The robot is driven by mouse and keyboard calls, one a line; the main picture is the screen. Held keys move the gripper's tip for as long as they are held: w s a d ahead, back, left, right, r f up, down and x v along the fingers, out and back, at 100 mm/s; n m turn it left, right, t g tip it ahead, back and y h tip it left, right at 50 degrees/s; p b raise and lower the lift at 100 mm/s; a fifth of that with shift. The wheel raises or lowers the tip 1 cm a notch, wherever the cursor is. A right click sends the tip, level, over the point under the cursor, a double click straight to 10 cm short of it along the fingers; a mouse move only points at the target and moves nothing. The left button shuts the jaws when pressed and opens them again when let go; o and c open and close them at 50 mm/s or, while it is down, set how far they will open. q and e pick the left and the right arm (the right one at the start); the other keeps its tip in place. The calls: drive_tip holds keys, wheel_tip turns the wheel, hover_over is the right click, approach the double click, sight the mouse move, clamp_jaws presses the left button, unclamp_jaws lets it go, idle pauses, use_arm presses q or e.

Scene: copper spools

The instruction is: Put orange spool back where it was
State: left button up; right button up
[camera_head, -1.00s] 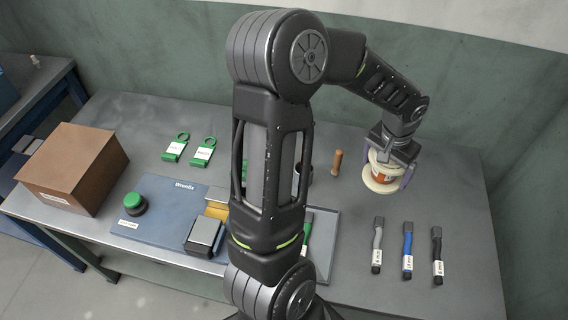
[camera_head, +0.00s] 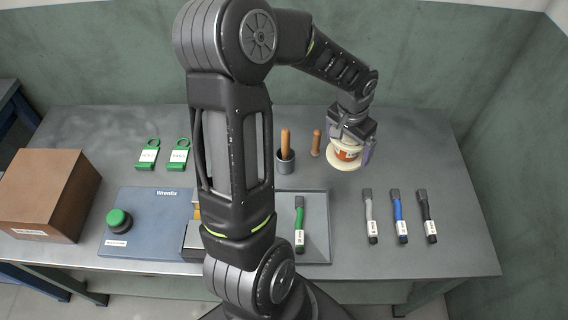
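The orange spool (camera_head: 347,155) has pale cream flanges and an orange-red winding. It is upright between the fingers of my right gripper (camera_head: 349,150), over the back right of the table. The purple-grey fingers press on its two sides. I cannot tell how far it is above the tabletop. My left gripper is not in view.
Grey (camera_head: 371,215), blue (camera_head: 400,215) and black (camera_head: 427,215) tools lie in front. A grey tray (camera_head: 318,225) holds a green tool. A brown box (camera_head: 45,195) stands far left. Bare table (camera_head: 430,150) lies right of the spool.

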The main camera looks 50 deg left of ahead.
use_arm(q)
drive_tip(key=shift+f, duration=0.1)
hover_over(342, 174)
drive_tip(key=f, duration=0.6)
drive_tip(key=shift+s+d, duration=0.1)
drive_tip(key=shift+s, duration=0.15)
drive_tip(key=shift+p, duration=0.3)
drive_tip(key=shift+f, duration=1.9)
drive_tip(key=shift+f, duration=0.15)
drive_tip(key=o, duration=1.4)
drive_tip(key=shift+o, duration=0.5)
